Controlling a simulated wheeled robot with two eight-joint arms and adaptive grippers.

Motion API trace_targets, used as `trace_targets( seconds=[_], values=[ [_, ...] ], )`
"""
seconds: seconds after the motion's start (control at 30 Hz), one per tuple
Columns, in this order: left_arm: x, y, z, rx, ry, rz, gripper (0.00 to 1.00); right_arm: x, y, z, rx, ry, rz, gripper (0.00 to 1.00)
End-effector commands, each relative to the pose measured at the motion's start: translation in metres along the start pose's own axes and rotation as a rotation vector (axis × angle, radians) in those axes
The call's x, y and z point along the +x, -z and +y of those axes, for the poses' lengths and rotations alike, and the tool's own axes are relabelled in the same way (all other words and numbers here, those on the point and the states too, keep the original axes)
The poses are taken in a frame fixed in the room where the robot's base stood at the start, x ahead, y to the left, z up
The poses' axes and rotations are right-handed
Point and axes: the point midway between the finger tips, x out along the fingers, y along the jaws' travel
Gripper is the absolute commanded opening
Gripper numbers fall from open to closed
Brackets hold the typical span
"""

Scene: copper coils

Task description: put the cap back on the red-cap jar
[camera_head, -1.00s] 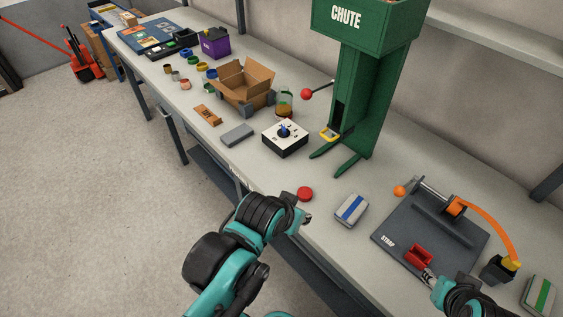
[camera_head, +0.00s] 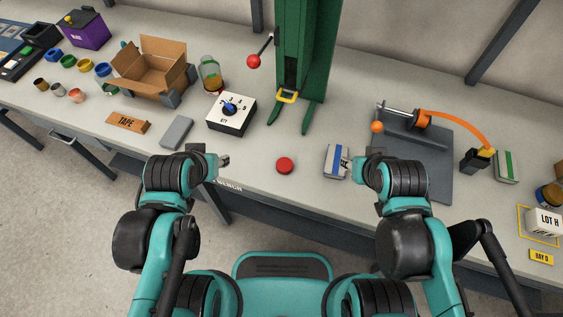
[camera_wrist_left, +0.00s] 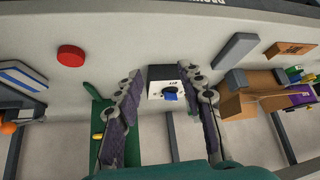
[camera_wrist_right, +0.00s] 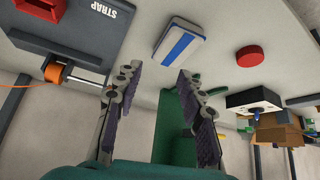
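The red cap (camera_head: 285,165) lies flat near the table's front edge, between my two grippers. It also shows in the left wrist view (camera_wrist_left: 71,56) and the right wrist view (camera_wrist_right: 249,56). A glass jar (camera_head: 211,76) with amber contents stands upright behind the white dial box, with no cap visible on it; I cannot tell for sure that it is the red-cap jar. My left gripper (camera_head: 224,160) is left of the cap, open and empty. My right gripper (camera_head: 350,163) is right of the cap, by the blue-striped box, open and empty.
The white dial box (camera_head: 231,113), cardboard box (camera_head: 150,72) and grey block (camera_head: 177,132) stand left of the cap. A blue-striped box (camera_head: 337,161) and strap board (camera_head: 437,180) are at right. Table around the cap is clear.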

Motion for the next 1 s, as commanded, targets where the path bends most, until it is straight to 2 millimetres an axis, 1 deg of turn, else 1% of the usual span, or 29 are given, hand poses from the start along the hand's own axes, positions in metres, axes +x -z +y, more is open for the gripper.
trace_targets(
  seconds=[0.03, 0.07, 0.17, 0.23, 0.37, 0.4, 0.5, 0.6, 0.7, 0.83, 0.9, 1.0],
  values=[
    [0.0, 0.001, 0.001, 0.006, -0.002, -0.004, 0.58, -0.001, 0.001, 0.0, 0.0, 0.0, 0.0, 0.58],
    [-0.001, 0.002, 0.002, 0.014, -0.004, -0.008, 0.66, -0.001, 0.001, 0.0, 0.0, 0.0, 0.0, 0.66],
    [-0.001, 0.01, 0.012, 0.075, -0.021, -0.044, 0.67, -0.007, 0.005, 0.0, 0.0, 0.0, 0.0, 0.66],
    [-0.001, 0.02, 0.025, 0.154, -0.044, -0.089, 0.67, -0.013, 0.009, 0.0, 0.0, 0.0, 0.0, 0.66],
    [0.004, 0.038, 0.06, 0.367, -0.106, -0.207, 0.67, -0.027, 0.02, 0.0, 0.0, 0.0, 0.0, 0.66],
    [0.006, 0.042, 0.073, 0.441, -0.128, -0.245, 0.67, -0.032, 0.023, 0.0, 0.0, 0.0, 0.0, 0.66],
    [0.016, 0.047, 0.105, 0.622, -0.186, -0.338, 0.67, -0.042, 0.03, 0.0, 0.0, 0.0, 0.0, 0.66],
    [0.026, 0.045, 0.134, 0.783, -0.24, -0.418, 0.67, -0.051, 0.036, 0.0, 0.0, 0.0, 0.0, 0.66],
    [0.035, 0.041, 0.157, 0.912, -0.285, -0.481, 0.67, -0.057, 0.041, 0.0, 0.0, 0.0, 0.0, 0.66],
    [0.043, 0.033, 0.176, 1.017, -0.323, -0.533, 0.67, -0.061, 0.044, 0.0, 0.0, 0.0, 0.0, 0.66],
    [0.046, 0.03, 0.181, 1.048, -0.335, -0.548, 0.67, -0.062, 0.045, 0.0, 0.0, 0.0, 0.0, 0.66],
    [0.048, 0.028, 0.184, 1.065, -0.341, -0.557, 0.67, -0.062, 0.045, 0.0, 0.0, 0.0, 0.0, 0.66]
  ],
)
